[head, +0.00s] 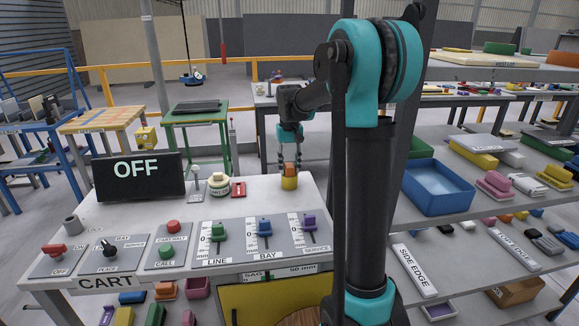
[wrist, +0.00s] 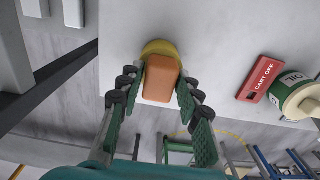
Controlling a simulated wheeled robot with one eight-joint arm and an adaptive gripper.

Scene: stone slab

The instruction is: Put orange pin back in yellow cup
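The orange pin (wrist: 161,78) is a rounded block between the two fingers of my gripper (wrist: 161,90). The finger pads lie against its two sides with no clear gap in the wrist view. The yellow cup (wrist: 158,47) shows as a rim just beyond the pin, mostly hidden behind it. In the head view my gripper (head: 290,168) points down over the yellow cup (head: 289,184), which stands at the back right of the white table. The pin lines up with the cup; how deep it sits in it is hidden.
A red CART OFF block (wrist: 264,79) and an OIL container (wrist: 299,97) stand beside the cup. The OFF display (head: 138,176) is at the table's left. Switches and three sliders line the front. A blue bin (head: 438,188) is on the slab at right.

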